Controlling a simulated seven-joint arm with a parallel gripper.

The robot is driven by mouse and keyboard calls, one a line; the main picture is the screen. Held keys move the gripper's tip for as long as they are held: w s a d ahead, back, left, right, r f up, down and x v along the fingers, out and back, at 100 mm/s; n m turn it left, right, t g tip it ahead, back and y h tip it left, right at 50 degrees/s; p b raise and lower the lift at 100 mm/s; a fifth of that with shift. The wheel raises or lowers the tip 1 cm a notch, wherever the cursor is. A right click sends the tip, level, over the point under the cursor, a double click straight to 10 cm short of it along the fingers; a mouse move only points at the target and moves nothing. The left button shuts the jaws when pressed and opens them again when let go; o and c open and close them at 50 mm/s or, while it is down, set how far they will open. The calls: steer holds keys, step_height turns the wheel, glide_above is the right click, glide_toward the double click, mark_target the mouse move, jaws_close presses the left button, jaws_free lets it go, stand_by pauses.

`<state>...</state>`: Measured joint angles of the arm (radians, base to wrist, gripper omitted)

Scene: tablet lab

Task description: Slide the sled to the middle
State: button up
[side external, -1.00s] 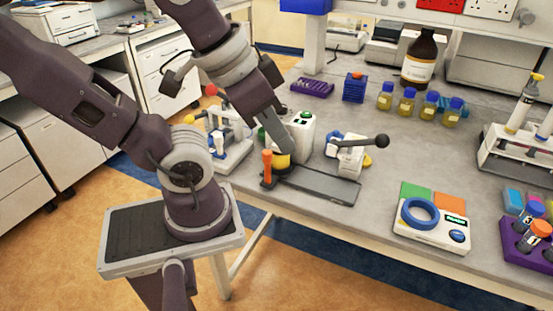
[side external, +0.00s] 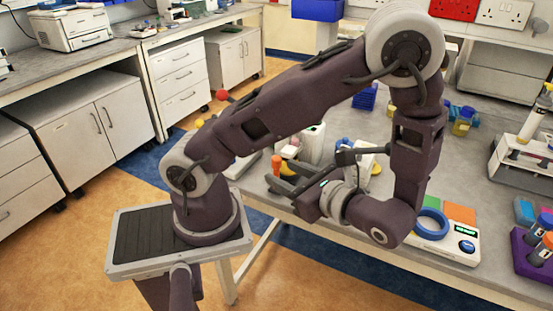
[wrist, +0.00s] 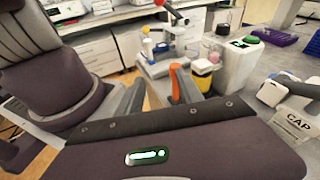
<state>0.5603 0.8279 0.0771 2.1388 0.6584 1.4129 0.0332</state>
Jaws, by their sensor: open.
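The sled's rail is mostly hidden behind my arm and gripper in both current views. An upright orange post (side external: 276,165), which looks like the sled's handle, stands at the left end of the device. It also shows in the wrist view (wrist: 174,84), between my fingers and closer to the right one. My gripper (side external: 279,177) is low and roughly level, pointing left, open and empty. Its fingertips are close to the post; I cannot tell whether they touch. In the wrist view my gripper (wrist: 157,86) has fingers apart.
A white box with a green button (wrist: 237,62) and a yellow jar (wrist: 207,70) stand behind the post. A white unit labelled CAP (wrist: 295,112) is to the right. A scale with a blue ring (side external: 432,224) lies beside my wrist. Bottles and racks fill the right side.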

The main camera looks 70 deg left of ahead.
mark_target(279, 162)
steer(key=m+y, duration=0.1)
steer(key=w+f+m+t+y, duration=0.1)
steer(key=m+y, duration=0.1)
steer(key=shift+w+a+f+t, duration=0.2)
steer(key=shift+a+f+t, duration=0.1)
steer(key=shift+a, duration=0.05)
steer(key=shift+w+a+f+y, duration=0.1)
steer(key=shift+a+y, duration=0.15)
steer(key=shift+y, duration=0.05)
steer(key=x, duration=0.6)
steer(key=shift+a, duration=0.3)
jaws_close()
stand_by(0.3)
